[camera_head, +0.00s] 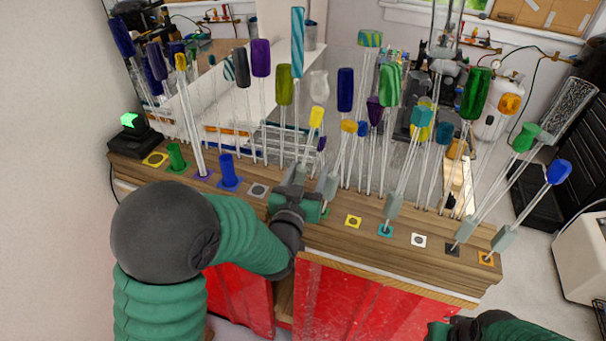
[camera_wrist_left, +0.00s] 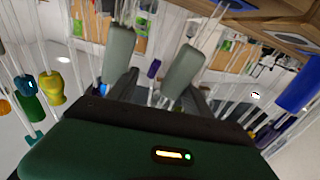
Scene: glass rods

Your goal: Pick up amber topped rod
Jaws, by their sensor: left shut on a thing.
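An amber-topped rod (camera_head: 349,126) leans near the middle of the rack, its clear shaft running down to a grey-green sleeve (camera_head: 330,186) beside my left gripper. My left gripper (camera_head: 312,188) is low at the rack's front edge, shut on a thin rod; the grip itself is partly hidden, and the amber-topped rod is the likeliest one there. A yellow-topped rod (camera_head: 316,117) stands close on its left. In the left wrist view my left gripper (camera_wrist_left: 158,92) has two grey-green sleeves (camera_wrist_left: 184,70) in front of it. My right gripper (camera_head: 440,331) is only partly seen at the bottom edge.
The wooden rack (camera_head: 350,202) holds many closely spaced rods behind and beside my left gripper. An orange-topped rod (camera_head: 510,103) and a blue-topped rod (camera_head: 558,172) stand at the right. Red cabinet doors (camera_head: 370,300) are below. Free room lies in front of the rack.

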